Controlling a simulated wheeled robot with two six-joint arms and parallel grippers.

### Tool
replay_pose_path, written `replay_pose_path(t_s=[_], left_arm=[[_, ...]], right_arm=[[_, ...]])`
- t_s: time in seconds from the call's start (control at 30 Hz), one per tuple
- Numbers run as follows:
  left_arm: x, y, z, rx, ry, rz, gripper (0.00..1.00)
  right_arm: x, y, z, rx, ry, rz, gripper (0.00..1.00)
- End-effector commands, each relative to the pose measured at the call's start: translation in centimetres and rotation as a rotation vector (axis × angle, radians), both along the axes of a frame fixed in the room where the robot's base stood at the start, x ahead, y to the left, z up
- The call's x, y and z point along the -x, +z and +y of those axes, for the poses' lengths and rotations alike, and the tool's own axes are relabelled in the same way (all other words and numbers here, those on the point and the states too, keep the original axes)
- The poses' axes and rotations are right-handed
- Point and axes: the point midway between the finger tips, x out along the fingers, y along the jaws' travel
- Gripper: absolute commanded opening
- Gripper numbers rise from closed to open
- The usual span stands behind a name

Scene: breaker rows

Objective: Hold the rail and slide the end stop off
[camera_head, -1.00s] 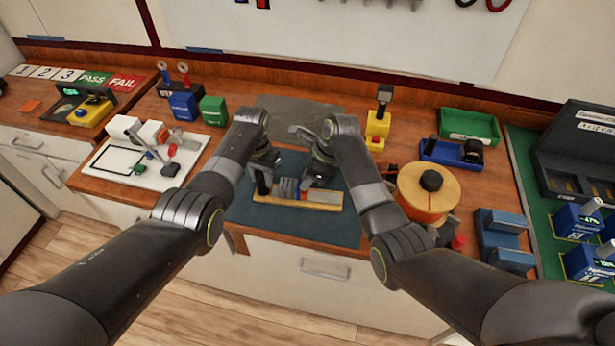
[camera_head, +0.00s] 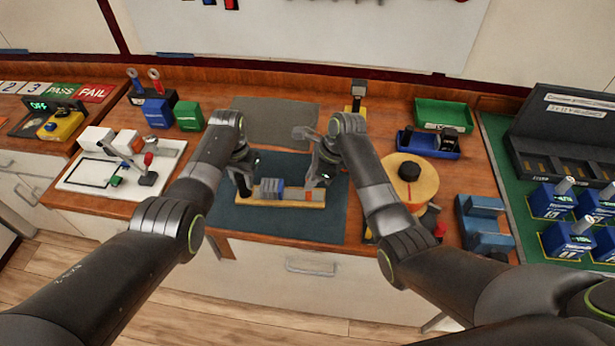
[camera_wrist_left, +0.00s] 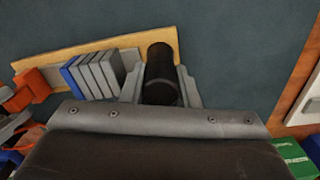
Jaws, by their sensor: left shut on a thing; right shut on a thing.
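The metal rail lies on a pale wooden strip (camera_head: 262,202) on the dark mat, with several grey breakers and one blue one (camera_head: 272,187) side by side on it. My left gripper (camera_head: 243,184) is shut on the black upright post at the strip's left end. That post (camera_wrist_left: 160,75) shows between its fingers in the left wrist view. My right gripper (camera_head: 318,181) is shut at the rail's right end. The orange end stop (camera_wrist_left: 35,85) shows there in the left wrist view, beyond the blue breaker. The right fingers partly hide it, and its exact seating on the rail is unclear.
The blue-grey mat (camera_head: 285,225) has free room in front of the strip. An orange-yellow spool (camera_head: 410,182) and a blue fixture (camera_head: 484,225) stand to the right. A white board with small parts (camera_head: 80,190) lies to the left.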

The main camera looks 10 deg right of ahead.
Motion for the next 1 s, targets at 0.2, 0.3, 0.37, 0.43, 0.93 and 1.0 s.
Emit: replay_pose_path(t_s=[0.2,0.3,0.37,0.43,0.93,1.0], left_arm=[[-0.1,0.0,0.6,-0.009,0.004,-0.002,0.0],[-0.1,0.0,0.5,-0.008,0.003,-0.001,0.0],[-0.1,-0.1,0.4,-0.008,0.002,-0.001,0.0],[-0.1,-0.1,0.4,-0.007,0.002,0.0,0.0],[0.0,-0.1,0.1,-0.003,0.0,0.001,0.0],[0.0,-0.1,0.1,-0.003,0.0,0.001,0.0]], right_arm=[[0.0,-0.1,-0.3,0.008,-0.002,0.002,0.42],[0.0,-0.1,-0.3,0.006,-0.002,0.001,0.42],[0.0,-0.1,-0.2,0.006,-0.002,0.001,0.42],[0.0,-0.1,-0.2,0.005,-0.002,0.001,0.42],[0.5,6.9,-3.0,0.007,-0.003,-0.004,0.42],[0.7,8.1,-3.5,0.008,-0.002,-0.003,0.42]])
